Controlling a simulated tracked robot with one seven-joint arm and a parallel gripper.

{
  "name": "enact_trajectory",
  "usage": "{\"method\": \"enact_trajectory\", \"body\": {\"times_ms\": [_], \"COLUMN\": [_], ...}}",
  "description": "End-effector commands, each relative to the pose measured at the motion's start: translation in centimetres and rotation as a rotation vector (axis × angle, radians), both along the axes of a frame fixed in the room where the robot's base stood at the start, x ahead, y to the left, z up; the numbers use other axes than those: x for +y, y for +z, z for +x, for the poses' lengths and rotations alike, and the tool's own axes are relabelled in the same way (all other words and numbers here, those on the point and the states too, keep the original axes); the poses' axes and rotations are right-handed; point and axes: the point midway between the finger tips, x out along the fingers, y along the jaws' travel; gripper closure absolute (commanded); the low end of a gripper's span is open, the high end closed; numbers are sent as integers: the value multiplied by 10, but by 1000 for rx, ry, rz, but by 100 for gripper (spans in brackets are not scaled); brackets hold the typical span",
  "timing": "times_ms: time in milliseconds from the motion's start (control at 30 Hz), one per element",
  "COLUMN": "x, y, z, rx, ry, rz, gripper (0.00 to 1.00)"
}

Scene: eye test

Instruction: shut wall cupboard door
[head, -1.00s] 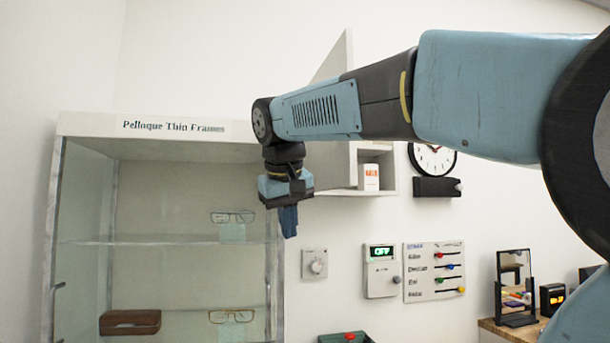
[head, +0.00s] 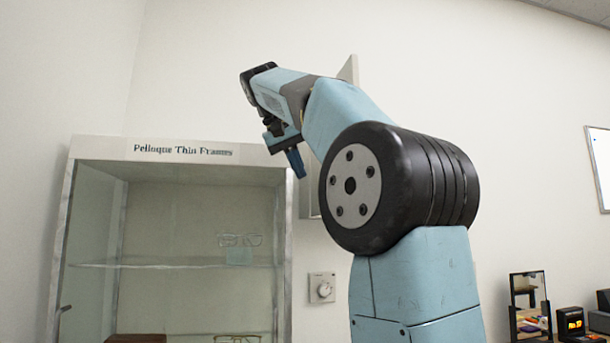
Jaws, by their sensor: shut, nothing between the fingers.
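The wall cupboard (head: 308,199) is mostly hidden behind my arm in the head view; a pale strip of it shows left of the big black joint. The upper corner of its white door (head: 349,69) sticks up above my arm, and earlier the door stood open. How far it stands open now cannot be told. My gripper (head: 297,163) points down, shut and empty, at the top right corner of the display case in the picture, left of the cupboard. I see no contact with the door, but the arm hides much of it.
A glass display case (head: 183,151) with eyeglasses (head: 240,240) on its shelves stands at left. A wall dial (head: 322,288) is below the cupboard. A small mirror (head: 529,303) and a dark device (head: 571,324) stand at lower right. The upper right wall is mostly bare.

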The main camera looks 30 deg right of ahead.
Motion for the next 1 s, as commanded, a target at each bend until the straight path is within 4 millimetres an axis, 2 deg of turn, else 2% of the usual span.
{"method": "enact_trajectory", "body": {"times_ms": [467, 700, 1000], "x": [-46, -75, -85], "y": [-67, -67, -67], "z": [20, 13, 11], "rx": [2, -1, -1], "ry": [-1, -1, 1], "rz": [0, 1, 0], "gripper": [100, 100, 100]}}
